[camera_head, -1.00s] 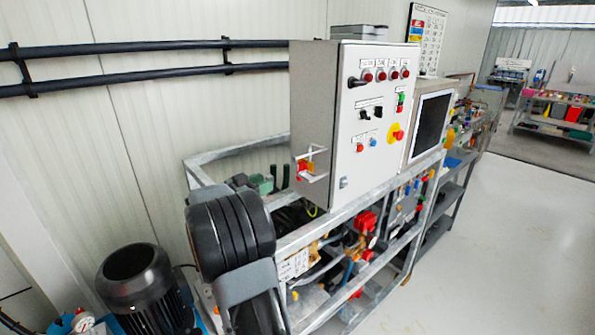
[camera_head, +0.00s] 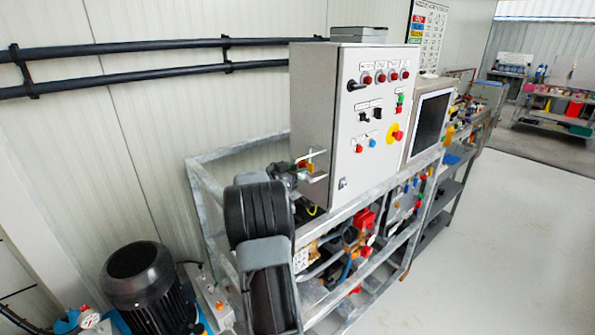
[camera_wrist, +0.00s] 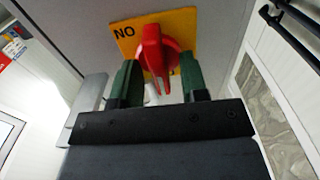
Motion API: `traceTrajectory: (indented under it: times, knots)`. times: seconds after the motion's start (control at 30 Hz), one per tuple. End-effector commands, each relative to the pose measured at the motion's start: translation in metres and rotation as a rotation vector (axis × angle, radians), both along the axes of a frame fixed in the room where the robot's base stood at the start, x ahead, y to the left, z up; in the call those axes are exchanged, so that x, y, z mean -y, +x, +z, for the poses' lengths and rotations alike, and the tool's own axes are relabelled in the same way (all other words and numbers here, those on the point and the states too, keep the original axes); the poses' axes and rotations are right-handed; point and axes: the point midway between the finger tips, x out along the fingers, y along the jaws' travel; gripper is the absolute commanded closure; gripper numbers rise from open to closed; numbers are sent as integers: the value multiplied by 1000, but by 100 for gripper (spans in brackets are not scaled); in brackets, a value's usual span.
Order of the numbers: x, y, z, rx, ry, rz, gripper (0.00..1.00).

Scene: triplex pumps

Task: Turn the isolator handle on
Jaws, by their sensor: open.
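In the head view, my dark arm reaches up to the cabinet's lower left side and hides most of the handle.
The cabinet sits on a grey frame (camera_head: 225,152) with pumps and pipes below. A black motor (camera_head: 145,275) stands at lower left. The floor (camera_head: 500,240) at right is clear.

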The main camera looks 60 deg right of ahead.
Motion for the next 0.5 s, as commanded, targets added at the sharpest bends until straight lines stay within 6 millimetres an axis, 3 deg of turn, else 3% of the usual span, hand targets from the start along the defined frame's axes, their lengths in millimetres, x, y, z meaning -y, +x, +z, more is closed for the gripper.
traceTrajectory:
  times: [0.3,0.5]
  knots:
    - [1,0,0,0,0,0,61]
    - [1,0,0,0,0,0,80]
